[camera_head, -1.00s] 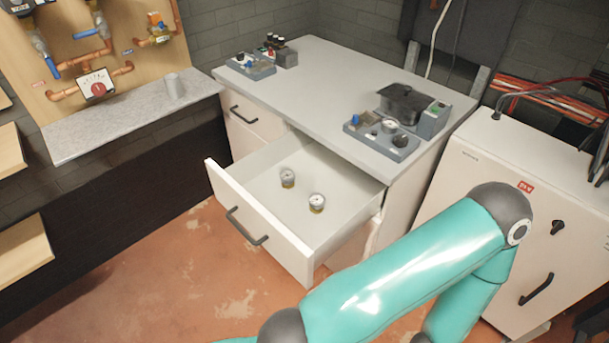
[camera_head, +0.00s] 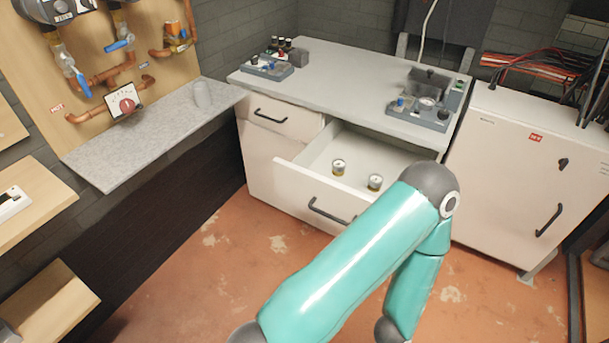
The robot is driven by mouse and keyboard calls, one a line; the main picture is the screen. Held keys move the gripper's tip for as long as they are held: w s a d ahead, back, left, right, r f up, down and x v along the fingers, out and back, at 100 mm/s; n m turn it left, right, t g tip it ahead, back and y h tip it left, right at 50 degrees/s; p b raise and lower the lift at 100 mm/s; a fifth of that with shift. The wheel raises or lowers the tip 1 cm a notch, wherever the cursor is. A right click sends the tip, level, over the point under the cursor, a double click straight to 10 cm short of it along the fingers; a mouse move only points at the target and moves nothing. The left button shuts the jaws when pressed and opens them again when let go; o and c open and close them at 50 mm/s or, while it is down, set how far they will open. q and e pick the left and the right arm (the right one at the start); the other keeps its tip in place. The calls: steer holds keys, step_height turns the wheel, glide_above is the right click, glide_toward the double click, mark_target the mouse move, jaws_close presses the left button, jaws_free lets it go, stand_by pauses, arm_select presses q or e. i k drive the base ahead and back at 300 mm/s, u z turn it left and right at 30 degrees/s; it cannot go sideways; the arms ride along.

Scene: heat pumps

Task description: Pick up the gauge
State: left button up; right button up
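Two small round gauges with pale dials and brass-coloured bases stand in the open drawer (camera_head: 300,186). The left gauge (camera_head: 338,167) is near the drawer's middle, and the right gauge (camera_head: 375,182) is close to my teal arm. My arm crosses the lower middle of the view in front of the cabinet, its elbow beside the drawer's right end. Neither of my grippers shows in the view, so I cannot see their fingers.
The grey countertop (camera_head: 340,90) carries a device tray (camera_head: 266,67) at left and another (camera_head: 419,112) at right. A white cabinet (camera_head: 515,170) stands at right. The floor (camera_head: 195,280) in front is clear.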

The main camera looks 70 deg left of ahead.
mark_target(339, 165)
steer(key=u, duration=0.25)
steer(key=k, duration=0.25)
steer(key=u, duration=0.95)
steer(key=i, duration=0.6)
steer(key=z, duration=0.05)
